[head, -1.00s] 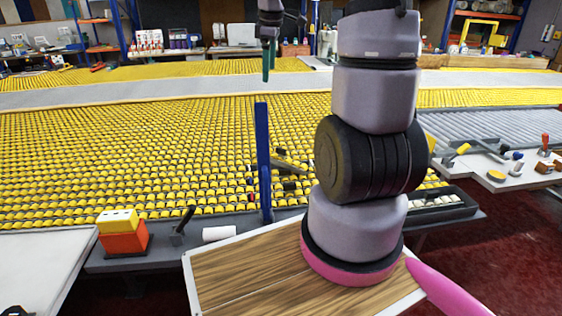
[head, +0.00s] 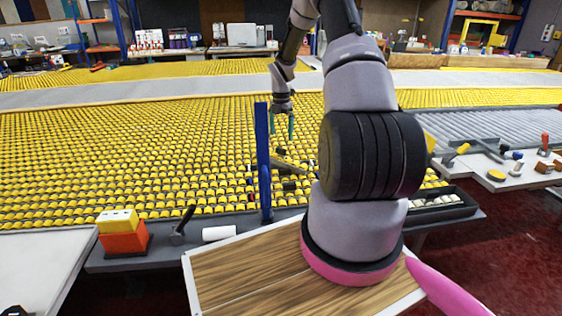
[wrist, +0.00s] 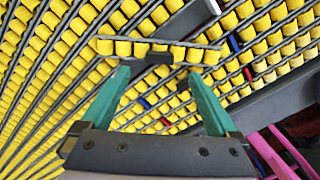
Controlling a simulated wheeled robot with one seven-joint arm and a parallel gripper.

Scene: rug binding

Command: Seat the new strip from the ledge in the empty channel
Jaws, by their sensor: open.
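My gripper (head: 284,124) hangs over the roller bed, and its teal fingers point down. In the wrist view my gripper (wrist: 158,78) is open, with nothing held between its fingers. A short strip with a row of yellow rollers (wrist: 155,48) lies across the rows just ahead of the fingertips. A small dark block (wrist: 159,58) shows at its near edge. What looks like the same strip shows in the head view (head: 290,164) as a slanted grey piece. Blue and red marks (wrist: 146,103) show among the rows. I cannot clearly make out the empty channel or the ledge.
A tall blue post (head: 263,160) stands at the bed's front edge. An orange and yellow box (head: 122,237) and a white roll (head: 219,233) sit on the front edge. A dark tray of rollers (head: 440,209) is at right, near a tool table (head: 500,176).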

